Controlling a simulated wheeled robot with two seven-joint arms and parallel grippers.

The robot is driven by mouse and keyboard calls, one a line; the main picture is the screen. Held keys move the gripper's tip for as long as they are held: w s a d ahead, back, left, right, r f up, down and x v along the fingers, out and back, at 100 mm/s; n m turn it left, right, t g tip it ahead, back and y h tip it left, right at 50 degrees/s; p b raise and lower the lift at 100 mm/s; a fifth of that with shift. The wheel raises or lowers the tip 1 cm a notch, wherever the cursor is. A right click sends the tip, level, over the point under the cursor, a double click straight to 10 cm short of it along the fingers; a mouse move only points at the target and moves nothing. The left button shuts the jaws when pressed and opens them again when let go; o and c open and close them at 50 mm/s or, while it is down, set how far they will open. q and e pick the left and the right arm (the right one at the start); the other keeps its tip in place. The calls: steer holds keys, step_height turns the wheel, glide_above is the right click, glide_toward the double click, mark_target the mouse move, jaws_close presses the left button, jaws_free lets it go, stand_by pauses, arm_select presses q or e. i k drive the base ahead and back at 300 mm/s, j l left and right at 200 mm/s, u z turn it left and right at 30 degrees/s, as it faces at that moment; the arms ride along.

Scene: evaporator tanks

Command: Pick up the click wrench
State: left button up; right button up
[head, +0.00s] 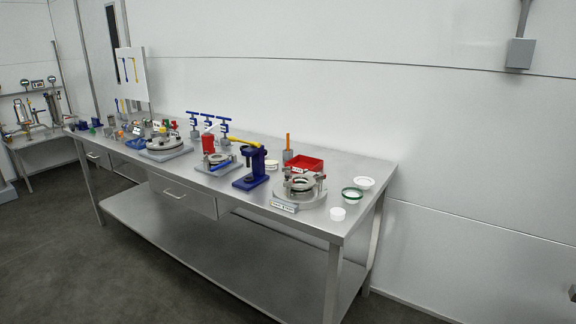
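I cannot tell for certain which item is the click wrench. A white panel (134,76) stands at the far left end of the long steel table (352,170). A yellow-handled tool (242,142) shows at the top of a dark blue stand (251,172) in the middle of the table. Blue T-shaped handles (208,117) stand behind it. Neither of my grippers is in view.
The table carries round metal fixtures (301,186), a red tray (304,163), a red cylinder (208,143) and white dishes (364,183). A drawer (182,196) and a lower shelf (237,240) are underneath. Dark floor (80,260) in front is clear. Another bench (38,139) stands far left.

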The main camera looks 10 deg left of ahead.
mark_target(224, 127)
steer(key=i+j+u, duration=0.15)
steer(key=u, duration=0.25)
steer(key=i+u, duration=0.95)
steer(key=u, duration=0.2)
steer(key=i, duration=1.05)
steer(key=i+j+z, duration=0.15)
steer(key=i+z, duration=0.25)
steer(key=i+j+z, duration=0.4)
steer(key=l, duration=1.15)
steer(key=k, duration=0.05)
